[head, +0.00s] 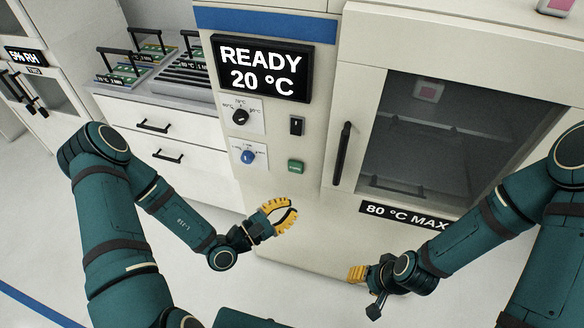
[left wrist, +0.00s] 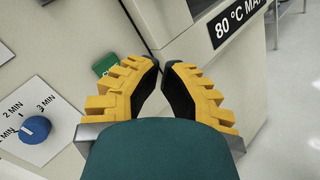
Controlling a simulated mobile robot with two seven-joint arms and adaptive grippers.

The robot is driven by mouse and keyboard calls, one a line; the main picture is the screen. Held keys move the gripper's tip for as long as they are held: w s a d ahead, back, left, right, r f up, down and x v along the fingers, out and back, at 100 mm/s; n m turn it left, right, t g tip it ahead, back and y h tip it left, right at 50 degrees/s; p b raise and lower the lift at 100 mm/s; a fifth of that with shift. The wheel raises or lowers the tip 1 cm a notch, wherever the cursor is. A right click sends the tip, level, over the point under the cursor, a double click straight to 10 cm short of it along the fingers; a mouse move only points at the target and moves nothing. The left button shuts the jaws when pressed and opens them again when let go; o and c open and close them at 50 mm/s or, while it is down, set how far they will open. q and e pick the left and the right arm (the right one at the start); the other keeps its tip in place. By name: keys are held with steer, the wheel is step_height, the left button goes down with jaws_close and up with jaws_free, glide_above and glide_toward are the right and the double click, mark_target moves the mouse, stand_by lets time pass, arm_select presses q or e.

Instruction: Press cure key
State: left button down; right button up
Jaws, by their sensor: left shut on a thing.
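The green key (head: 295,166) is on the front panel of the cream oven (head: 310,225), below a black rocker switch. In the left wrist view the green key (left wrist: 106,63) shows partly behind the yellow finger on the left. My left gripper (head: 289,208) is below the key in the head view, apart from it. Its yellow fingers are drawn together with their tips close; what they hold cannot be made out. My right gripper (head: 357,273) is low in front of the oven, mostly hidden by its own wrist. The display (head: 261,69) reads READY 20 °C.
A blue timer knob (head: 248,157), a black temperature knob (head: 240,117) and the rocker switch (head: 296,126) surround the key. The oven door (head: 345,60) is shut, with a black handle (head: 342,154). White drawers (head: 190,138) stand to the left. The floor in front is clear.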

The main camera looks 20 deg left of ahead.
mark_target(296, 167)
arm_select(q)
steer(key=shift+w+a, duration=0.15)
steer(key=shift+a, duration=0.05)
steer(key=w+b, duration=0.1)
steer(key=w, duration=0.7)
steer(key=shift+w+d, duration=0.15)
steer(key=shift+w, duration=0.25)
steer(key=shift+w, duration=0.1)
stand_by(1.4)
steer(key=shift+w, duration=0.3)
